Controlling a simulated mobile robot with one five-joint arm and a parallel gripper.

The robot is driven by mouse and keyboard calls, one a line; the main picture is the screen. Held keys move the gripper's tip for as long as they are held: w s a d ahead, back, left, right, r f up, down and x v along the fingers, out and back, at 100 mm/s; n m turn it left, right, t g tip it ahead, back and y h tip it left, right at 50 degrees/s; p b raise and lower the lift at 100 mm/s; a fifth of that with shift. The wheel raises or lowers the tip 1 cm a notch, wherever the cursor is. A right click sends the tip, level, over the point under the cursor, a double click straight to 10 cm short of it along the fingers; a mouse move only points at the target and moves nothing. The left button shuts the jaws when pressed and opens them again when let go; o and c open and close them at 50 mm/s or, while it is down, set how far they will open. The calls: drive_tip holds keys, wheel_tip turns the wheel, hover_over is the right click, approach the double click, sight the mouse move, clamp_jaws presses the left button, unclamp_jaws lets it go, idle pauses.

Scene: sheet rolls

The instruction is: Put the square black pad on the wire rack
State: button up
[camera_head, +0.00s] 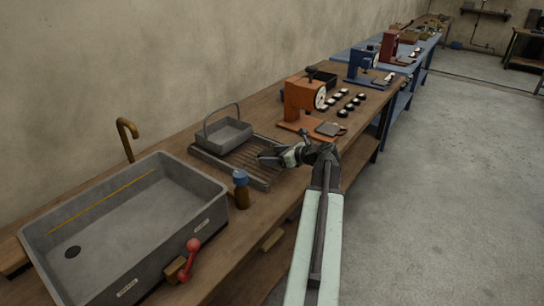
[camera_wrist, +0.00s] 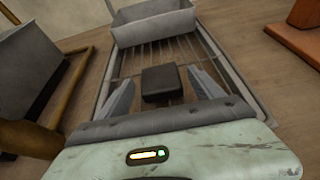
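The square black pad (camera_wrist: 161,82) shows in the wrist view, over the bars of the wire rack (camera_wrist: 105,98), and appears to lie flat on them. My gripper (camera_wrist: 160,76) is open, with one finger on each side of the pad and a narrow gap at each side. In the head view my gripper (camera_head: 266,157) is low over the right part of the rack (camera_head: 208,158). I cannot pick out the pad clearly there, as the gripper covers that spot.
A grey basket with a handle (camera_head: 224,135) stands on the rack's far part. A blue-capped bottle (camera_head: 241,190) and a large grey sink (camera_head: 130,225) are near the rack. An orange machine (camera_head: 303,103) with a small grey plate (camera_head: 330,129) stands to the right.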

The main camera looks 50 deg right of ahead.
drive_tip(key=shift+r, duration=0.2)
drive_tip(key=p+v, duration=0.5)
drive_tip(key=v, duration=0.7)
